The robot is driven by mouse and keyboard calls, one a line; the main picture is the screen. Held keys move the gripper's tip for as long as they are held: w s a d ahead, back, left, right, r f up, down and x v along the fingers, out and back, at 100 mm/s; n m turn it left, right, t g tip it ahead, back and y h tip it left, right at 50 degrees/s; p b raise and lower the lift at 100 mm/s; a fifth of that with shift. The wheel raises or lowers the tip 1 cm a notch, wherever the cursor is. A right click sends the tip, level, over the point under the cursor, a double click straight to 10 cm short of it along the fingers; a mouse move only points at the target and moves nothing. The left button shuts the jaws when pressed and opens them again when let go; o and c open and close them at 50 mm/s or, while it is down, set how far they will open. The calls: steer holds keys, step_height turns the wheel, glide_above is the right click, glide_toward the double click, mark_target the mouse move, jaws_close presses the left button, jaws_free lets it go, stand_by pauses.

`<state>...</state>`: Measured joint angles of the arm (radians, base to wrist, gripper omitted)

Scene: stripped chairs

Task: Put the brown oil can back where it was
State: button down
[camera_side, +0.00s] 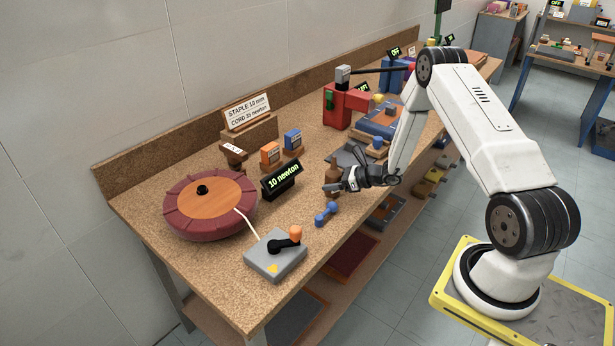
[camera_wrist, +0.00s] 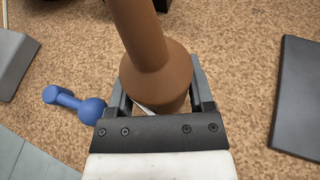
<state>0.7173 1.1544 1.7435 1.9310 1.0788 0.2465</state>
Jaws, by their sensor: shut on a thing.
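The brown oil can (camera_side: 333,173) is at my gripper over the middle of the workbench, and it looks upright. My gripper (camera_side: 338,187) is shut on its body. In the wrist view, the can (camera_wrist: 158,65) has a wide rounded body and a long neck, and a finger of my gripper (camera_wrist: 158,90) lies on each side of the body. The gripper hides the can's lower part. I cannot tell whether its base touches the bench. No marked spot for the can is clear in either view.
A blue dumbbell-shaped thing (camera_side: 326,213) lies close by, left of my gripper in the wrist view (camera_wrist: 75,105). A "10 newton" display (camera_side: 282,181), a grey joystick box (camera_side: 275,255) and a round red turntable (camera_side: 210,203) stand further left. A dark plate (camera_wrist: 298,97) lies right.

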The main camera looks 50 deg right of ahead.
steer(key=shift+f, duration=0.3)
jaws_free()
steer(key=shift+r, duration=0.1)
steer(key=shift+s+r, duration=0.1)
steer(key=v, duration=1.1)
steer(key=shift+s+d+r, duration=0.1)
steer(key=shift+s+d, duration=0.1)
steer(key=shift+s, duration=0.15)
stand_by(0.3)
